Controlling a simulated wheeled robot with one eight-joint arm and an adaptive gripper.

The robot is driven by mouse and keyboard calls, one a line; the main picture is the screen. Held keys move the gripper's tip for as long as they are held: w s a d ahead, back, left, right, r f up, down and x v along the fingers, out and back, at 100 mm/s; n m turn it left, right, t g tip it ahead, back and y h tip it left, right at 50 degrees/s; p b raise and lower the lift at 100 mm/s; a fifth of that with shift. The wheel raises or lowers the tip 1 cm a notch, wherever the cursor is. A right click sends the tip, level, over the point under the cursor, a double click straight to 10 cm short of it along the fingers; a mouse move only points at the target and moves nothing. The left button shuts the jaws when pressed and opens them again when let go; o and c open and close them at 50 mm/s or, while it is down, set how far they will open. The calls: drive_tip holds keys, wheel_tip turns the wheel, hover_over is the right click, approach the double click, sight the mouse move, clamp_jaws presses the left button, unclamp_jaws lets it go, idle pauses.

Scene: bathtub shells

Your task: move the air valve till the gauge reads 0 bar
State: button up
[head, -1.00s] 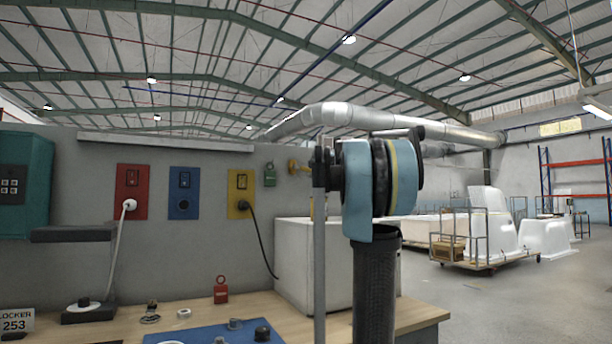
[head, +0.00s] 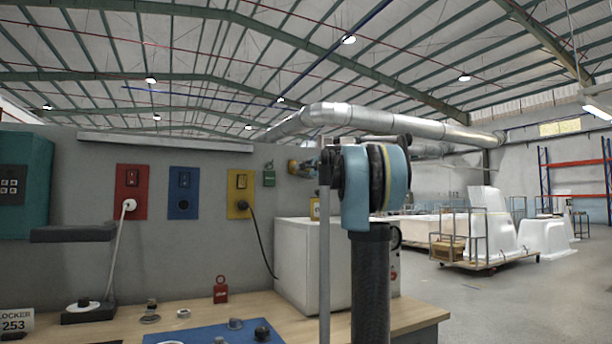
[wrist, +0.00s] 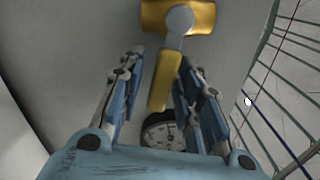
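The yellow air valve (wrist: 177,17) is on the grey wall at the top of the wrist view, with its lever (wrist: 164,82) pointing down the picture. My gripper (wrist: 163,60) is open, with its blue fingers on either side of the lever. Gaps show between the lever and the fingers. The gauge (wrist: 160,132), a white dial with a black rim, shows below the lever; its lower part is hidden by my gripper body and its reading is too small to tell. In the head view my gripper (head: 306,166) is at the wall and partly covers the valve (head: 292,166).
Red (head: 132,192), blue (head: 184,193) and yellow (head: 239,194) socket panels are on the wall to the left. A white box (head: 308,262) stands on the wooden bench (head: 285,324) below my arm. Small parts lie on the bench.

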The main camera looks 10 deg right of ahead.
clamp_jaws()
drive_tip(key=shift+r+n, duration=0.45)
drive_tip(key=shift+n, duration=0.65)
drive_tip(key=shift+o, duration=1.9)
unclamp_jaws()
